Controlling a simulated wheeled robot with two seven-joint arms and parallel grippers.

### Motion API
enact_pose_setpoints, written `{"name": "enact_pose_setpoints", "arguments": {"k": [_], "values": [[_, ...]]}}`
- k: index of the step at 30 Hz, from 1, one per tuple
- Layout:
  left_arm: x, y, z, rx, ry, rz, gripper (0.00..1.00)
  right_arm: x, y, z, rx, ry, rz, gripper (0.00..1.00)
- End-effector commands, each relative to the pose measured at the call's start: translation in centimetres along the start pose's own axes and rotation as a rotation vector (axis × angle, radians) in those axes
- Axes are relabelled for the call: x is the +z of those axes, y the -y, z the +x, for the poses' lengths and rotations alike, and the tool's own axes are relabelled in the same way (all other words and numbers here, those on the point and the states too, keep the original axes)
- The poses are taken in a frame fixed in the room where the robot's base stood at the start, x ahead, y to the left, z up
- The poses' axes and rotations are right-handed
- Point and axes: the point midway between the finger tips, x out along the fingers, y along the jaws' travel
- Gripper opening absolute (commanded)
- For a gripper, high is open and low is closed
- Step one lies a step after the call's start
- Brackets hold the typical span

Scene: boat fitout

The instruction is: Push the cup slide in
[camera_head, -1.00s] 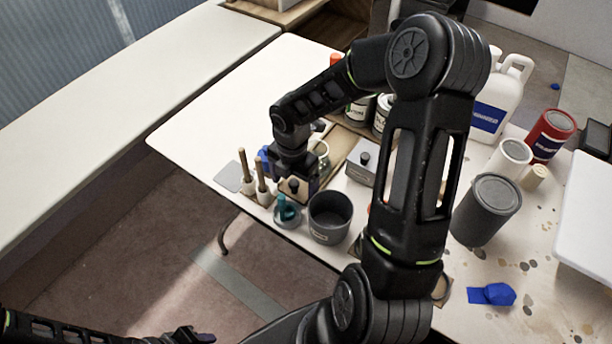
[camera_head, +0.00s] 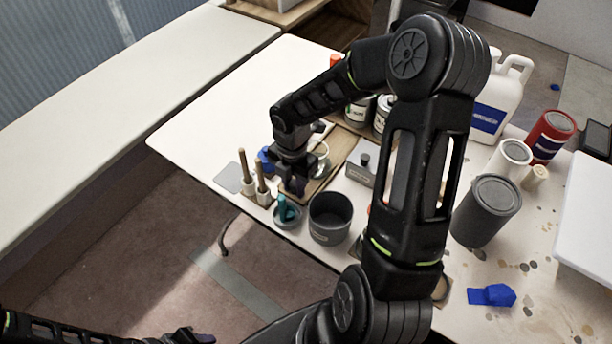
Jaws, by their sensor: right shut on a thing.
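The cup slide (camera_head: 320,186) looks like a wooden board at the near edge of the white table, partly hidden by my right arm. A clear cup (camera_head: 322,153) stands by it, just behind my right gripper. My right gripper (camera_head: 296,188) points down at the slide's near left end. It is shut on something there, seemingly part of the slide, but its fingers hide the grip. My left gripper (camera_head: 190,336) is low at the bottom edge, away from the table, and its jaws are unclear.
A teal-handled item in a grey dish (camera_head: 287,212) and a dark grey pot (camera_head: 330,217) stand close in front. A grey box with a knob (camera_head: 362,163) is to the right. The table's left part is clear.

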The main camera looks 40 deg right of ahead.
Motion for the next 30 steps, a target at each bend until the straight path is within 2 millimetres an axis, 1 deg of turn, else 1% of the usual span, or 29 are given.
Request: {"name": "enact_pose_setpoints", "arguments": {"k": [1, 3, 8, 30], "values": [[0.0, 0.0, 0.0, 0.000, 0.000, 0.000, 0.36, 0.0, 0.0, 0.0, 0.000, 0.000, 0.000, 0.06], [0.0, 0.0, 0.0, 0.000, 0.000, 0.000, 0.36, 0.0, 0.0, 0.0, 0.000, 0.000, 0.000, 0.03], [0.0, -0.1, -0.2, 0.000, 0.000, 0.000, 0.36, 0.2, 0.0, -0.1, 0.000, 0.000, 0.000, 0.03], [0.0, -0.8, -2.0, 0.000, 0.000, 0.000, 0.36, 4.6, -0.1, -0.2, 0.001, 0.000, 0.002, 0.03]]}}
